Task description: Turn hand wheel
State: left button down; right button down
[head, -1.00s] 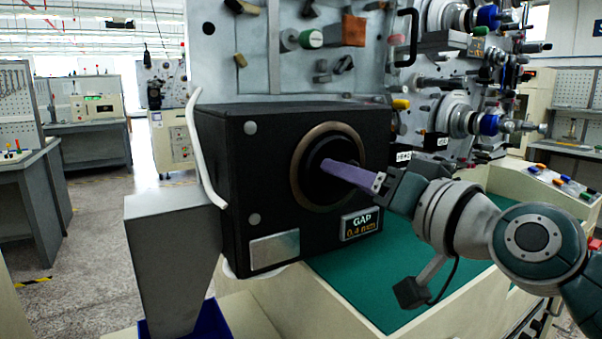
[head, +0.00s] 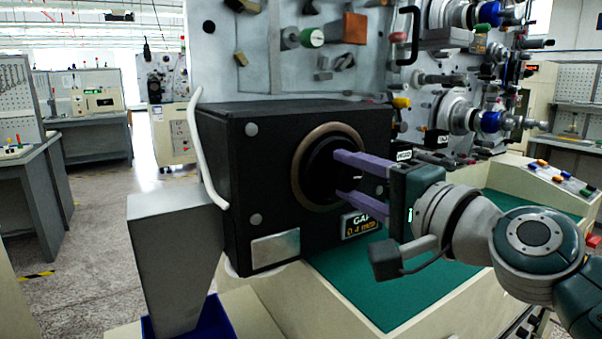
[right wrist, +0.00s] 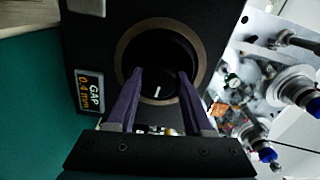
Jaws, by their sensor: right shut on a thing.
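The hand wheel (head: 320,172) is a dark round knob inside a bronze ring on the front of a black box (head: 262,190). In the right wrist view the hand wheel (right wrist: 158,72) carries a short white mark near its lower middle. My right gripper (head: 337,173) has two purple fingers, one above the other in the head view, shut on the hand wheel from opposite sides. In the right wrist view the fingertips (right wrist: 160,74) flank the wheel. A label (head: 361,225) reads GAP 0.4 mm, partly hidden by the lower finger. My left gripper is not in view.
A grey panel (head: 270,75) with fittings stands behind the box. Spindle units (head: 462,118) stick out at the right. A green work surface (head: 375,290) lies below the box, bare in front. A grey column (head: 172,255) stands at the box's left.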

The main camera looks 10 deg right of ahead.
jog(key=shift+m, duration=0.7)
jog(key=shift+c, duration=1.5)
grip_release()
